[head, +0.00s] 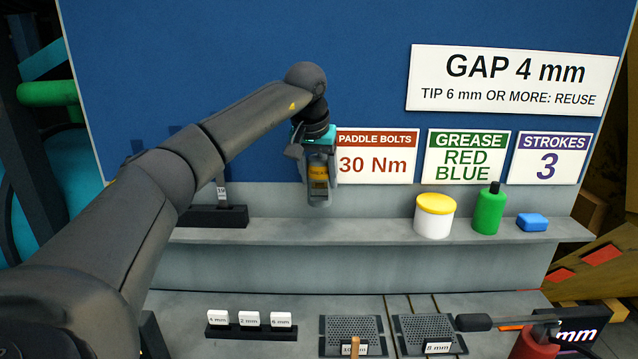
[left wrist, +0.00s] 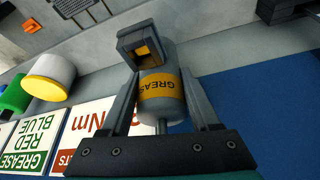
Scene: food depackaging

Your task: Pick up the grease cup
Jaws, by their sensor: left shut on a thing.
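The grease cup (head: 318,176) is a small grey cylinder with an orange band. In the left wrist view the band on the cup (left wrist: 160,95) shows the letters "GREAS". My left gripper (head: 319,197) comes in from the left and is shut on the cup, with one finger on each side of it. The cup appears raised above the grey shelf (head: 340,232), in front of the back panel. A grey block-like part with a square opening (left wrist: 141,48) shows at the cup's far end. My right gripper is in neither view.
On the shelf to the right stand a white tub with yellow lid (head: 434,216), a green bottle (head: 488,212) and a blue block (head: 532,222). Below are labelled white blocks (head: 249,319), perforated trays (head: 428,328), a dark-handled tool (head: 472,322) and a red object (head: 536,346).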

